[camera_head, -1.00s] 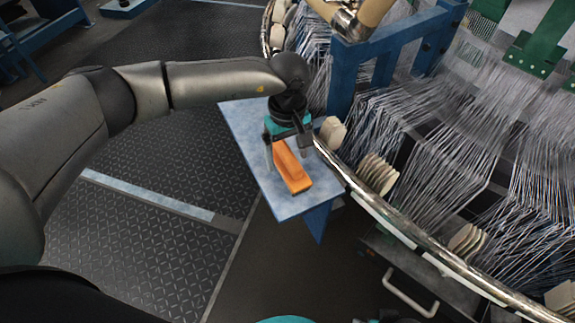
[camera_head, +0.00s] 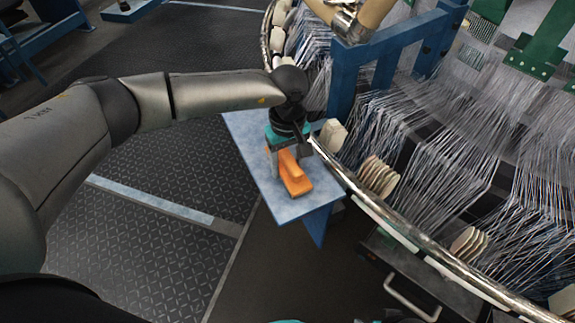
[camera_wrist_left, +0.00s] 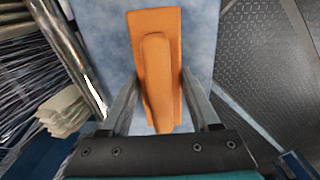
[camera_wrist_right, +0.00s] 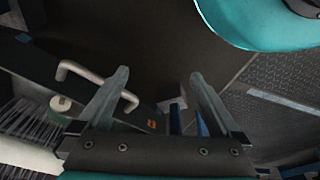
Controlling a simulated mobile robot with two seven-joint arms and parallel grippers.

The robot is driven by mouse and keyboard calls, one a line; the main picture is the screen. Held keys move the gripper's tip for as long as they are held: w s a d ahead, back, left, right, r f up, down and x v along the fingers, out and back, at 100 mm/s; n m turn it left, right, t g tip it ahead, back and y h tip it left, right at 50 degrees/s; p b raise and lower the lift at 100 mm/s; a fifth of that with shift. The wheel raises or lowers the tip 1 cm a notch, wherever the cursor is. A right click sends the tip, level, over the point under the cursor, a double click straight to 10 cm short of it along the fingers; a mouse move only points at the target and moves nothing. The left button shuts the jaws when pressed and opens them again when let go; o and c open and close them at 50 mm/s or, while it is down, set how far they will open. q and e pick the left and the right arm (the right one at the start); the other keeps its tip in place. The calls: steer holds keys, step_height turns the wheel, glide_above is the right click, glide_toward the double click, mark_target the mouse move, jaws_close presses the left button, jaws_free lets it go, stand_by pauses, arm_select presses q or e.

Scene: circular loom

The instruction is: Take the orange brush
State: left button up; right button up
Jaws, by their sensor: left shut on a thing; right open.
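The orange brush (camera_head: 297,182) lies on the blue-topped stand (camera_head: 290,209), long side running away from me. Its broad base and raised narrow handle (camera_wrist_left: 156,70) show in the left wrist view. My left gripper (camera_head: 287,160) points down over it, shut on the brush, with one finger on each side of the handle. The gripper hides the brush's far end in the head view. My right gripper (camera_wrist_right: 158,78) is open and empty in the right wrist view, away from the stand.
The loom's curved metal rail (camera_head: 345,176) passes close along the stand's right side, with pale blocks (camera_head: 377,177) and taut threads beyond. A blue frame post (camera_head: 342,80) rises behind. A drawer handle (camera_wrist_right: 95,80) lies near my right gripper. Floor left of the stand is clear.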

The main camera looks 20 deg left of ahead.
arm_select(q)
jaws_close()
steer(key=shift+r, duration=0.15)
